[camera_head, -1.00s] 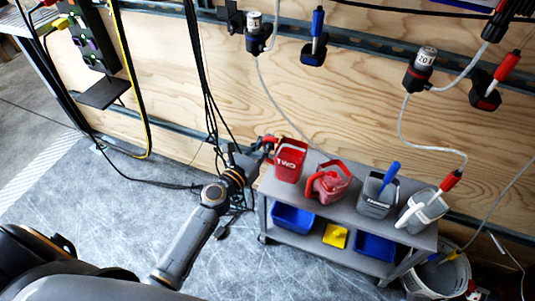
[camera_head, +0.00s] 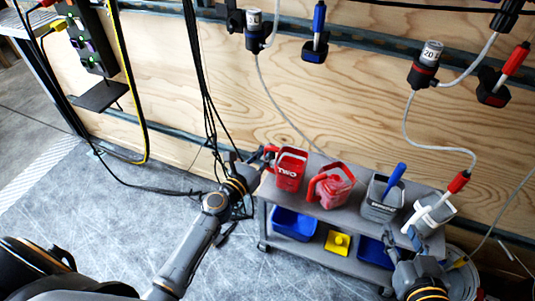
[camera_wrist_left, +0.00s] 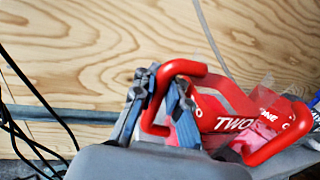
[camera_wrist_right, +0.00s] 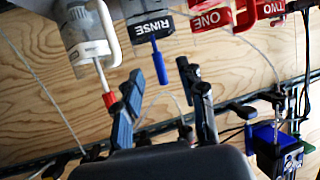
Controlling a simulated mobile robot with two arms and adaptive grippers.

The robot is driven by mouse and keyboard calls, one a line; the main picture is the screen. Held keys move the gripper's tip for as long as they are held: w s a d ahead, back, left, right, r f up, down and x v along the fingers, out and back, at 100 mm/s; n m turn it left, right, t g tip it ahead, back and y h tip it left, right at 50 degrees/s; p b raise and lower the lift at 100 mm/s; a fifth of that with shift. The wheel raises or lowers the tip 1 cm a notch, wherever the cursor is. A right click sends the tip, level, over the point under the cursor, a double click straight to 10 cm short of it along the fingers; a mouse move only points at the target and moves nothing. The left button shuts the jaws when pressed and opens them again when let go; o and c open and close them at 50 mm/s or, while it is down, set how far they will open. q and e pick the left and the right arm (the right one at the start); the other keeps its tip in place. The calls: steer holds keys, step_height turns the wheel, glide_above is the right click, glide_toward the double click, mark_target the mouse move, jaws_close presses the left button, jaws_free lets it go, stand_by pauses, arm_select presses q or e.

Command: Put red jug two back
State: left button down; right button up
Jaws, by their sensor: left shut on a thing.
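Red jug two (camera_head: 290,170), marked "TWO", is upright at the left end of the grey cart's top (camera_head: 350,221). I cannot tell whether its base rests fully on the shelf. My left gripper (camera_head: 262,160) is shut on its red handle from the left. In the left wrist view the fingers (camera_wrist_left: 160,95) close around the handle, beside the jug's body (camera_wrist_left: 228,118). My right gripper (camera_head: 404,243) is open and empty in front of the cart's right end; its spread fingers also show in the right wrist view (camera_wrist_right: 165,105).
Red jug one (camera_head: 332,186) stands right of jug two. Then come the grey rinse jug (camera_head: 381,208) with a blue-handled tool and a pale jug (camera_head: 440,212) with a red-tipped tool. Black cables (camera_head: 205,85) hang behind my left arm.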

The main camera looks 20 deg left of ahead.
steer(key=shift+w+a+r, duration=0.1)
steer(key=shift+w+r, duration=0.1)
steer(key=shift+r, duration=0.15)
steer(key=shift+w+r+t, duration=0.1)
steer(key=shift+r+t, duration=0.1)
steer(key=shift+t, duration=0.1)
arm_select(q)
steer(key=shift+f, duration=0.15)
steer(key=c, duration=1.4)
jaws_free()
steer(key=shift+o, duration=0.2)
arm_select(e)
steer(key=shift+w+a+r, duration=0.1)
steer(key=shift+w+r, duration=0.05)
steer(key=shift+r, duration=0.15)
